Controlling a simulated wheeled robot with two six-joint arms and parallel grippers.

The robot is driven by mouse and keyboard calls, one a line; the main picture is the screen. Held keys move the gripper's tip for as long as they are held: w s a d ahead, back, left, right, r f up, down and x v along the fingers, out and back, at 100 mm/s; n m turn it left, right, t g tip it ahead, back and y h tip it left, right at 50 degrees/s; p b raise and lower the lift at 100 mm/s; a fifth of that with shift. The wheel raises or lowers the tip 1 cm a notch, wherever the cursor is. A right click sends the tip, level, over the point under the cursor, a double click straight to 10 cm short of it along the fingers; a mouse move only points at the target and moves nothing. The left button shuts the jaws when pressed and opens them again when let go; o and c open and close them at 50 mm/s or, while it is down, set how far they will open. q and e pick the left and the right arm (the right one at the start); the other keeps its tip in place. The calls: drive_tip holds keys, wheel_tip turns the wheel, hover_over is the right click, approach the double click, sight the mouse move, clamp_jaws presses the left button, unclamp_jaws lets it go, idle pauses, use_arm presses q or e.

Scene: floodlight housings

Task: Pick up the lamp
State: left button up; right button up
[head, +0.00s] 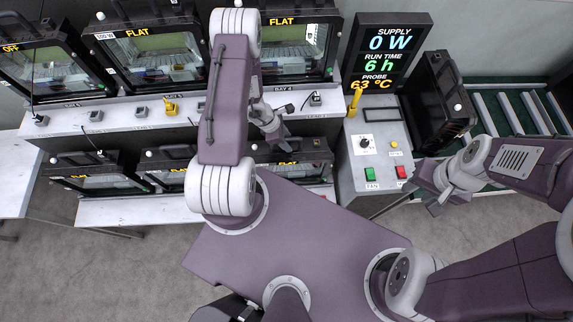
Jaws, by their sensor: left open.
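Several black-framed floodlight lamps with glass fronts stand in bays. The upper row has one marked OFF (38,70) at far left, one marked FLAT (150,52), and another marked FLAT (305,45) behind my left arm. Lower lamps (95,180) are partly hidden. One black lamp housing (440,98) stands apart at the right, seen from its side, beside the rollers. My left gripper (272,130) is open and empty in front of the shelf edge, near the bay right of centre. My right gripper (438,196) hangs below the separate housing, apart from it; its jaws are unclear.
A grey control box (375,150) has a dial, green and red buttons and a yellow probe (355,98). Its display (388,55) reads 0 W, 6 h, 63 °C. A yellow plug (170,106) sits on the white shelf (120,122). A roller conveyor (515,110) lies far right.

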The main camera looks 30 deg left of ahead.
use_arm(q)
clamp_jaws()
idle(0.6)
idle(0.7)
drive_tip(key=shift+w, duration=0.15)
